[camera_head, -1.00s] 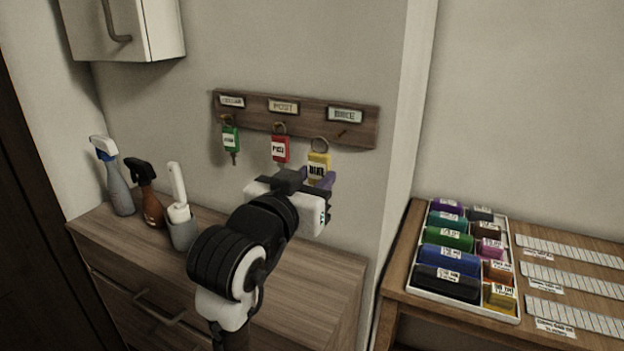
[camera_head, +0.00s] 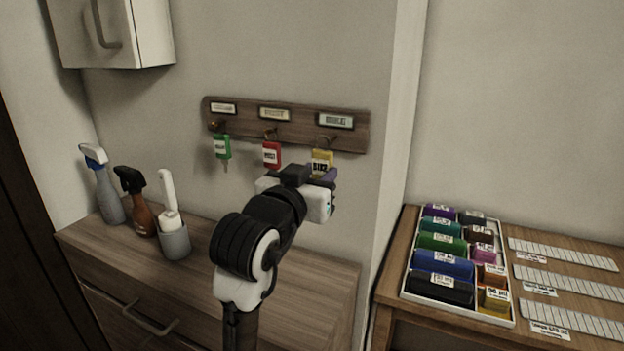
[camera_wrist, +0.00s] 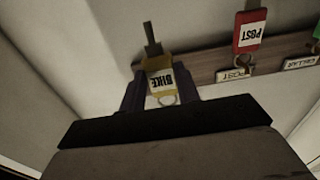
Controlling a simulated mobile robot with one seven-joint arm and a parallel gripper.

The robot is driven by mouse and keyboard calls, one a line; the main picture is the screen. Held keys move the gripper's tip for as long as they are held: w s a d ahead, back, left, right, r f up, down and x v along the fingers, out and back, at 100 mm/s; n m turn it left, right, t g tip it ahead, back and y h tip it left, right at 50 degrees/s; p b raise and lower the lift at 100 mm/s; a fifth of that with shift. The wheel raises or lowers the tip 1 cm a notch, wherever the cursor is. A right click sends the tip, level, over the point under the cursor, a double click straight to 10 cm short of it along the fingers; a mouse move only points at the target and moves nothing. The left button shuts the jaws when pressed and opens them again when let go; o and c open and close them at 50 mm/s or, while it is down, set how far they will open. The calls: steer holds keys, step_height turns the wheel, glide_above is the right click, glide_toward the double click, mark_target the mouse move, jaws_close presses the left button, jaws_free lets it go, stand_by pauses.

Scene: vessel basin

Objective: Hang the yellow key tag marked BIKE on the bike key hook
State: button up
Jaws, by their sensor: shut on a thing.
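The yellow key tag marked BIKE (camera_head: 321,160) is between the fingers of my gripper (camera_head: 322,175), which is shut on it. In the wrist view the tag (camera_wrist: 160,80) sits between the dark fingertips, with its ring and key showing. The bike hook (camera_head: 331,138) is under the right-hand label on the wooden key rack (camera_head: 290,128). The tag's ring is at the height of this hook in the head view. I cannot tell whether the ring is around the hook.
A green tag (camera_head: 222,146) and a red POST tag (camera_head: 272,154) hang on the other hooks. Spray bottles (camera_head: 108,190) and a cup with a brush (camera_head: 174,240) stand on the cabinet at left. A tray of coloured blocks (camera_head: 408,285) lies on the right-hand table.

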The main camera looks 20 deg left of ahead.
mark_target(321, 173)
steer(key=shift+w+d+f, duration=0.1)
steer(key=shift+w+f, duration=0.05)
steer(key=shift+w, duration=1.45)
steer(key=shift+w+f+b, duration=0.4)
steer(key=shift+w+f, duration=0.2)
steer(key=shift+w, duration=0.1)
steer(key=o, duration=1)
steer(key=shift+o, duration=0.2)
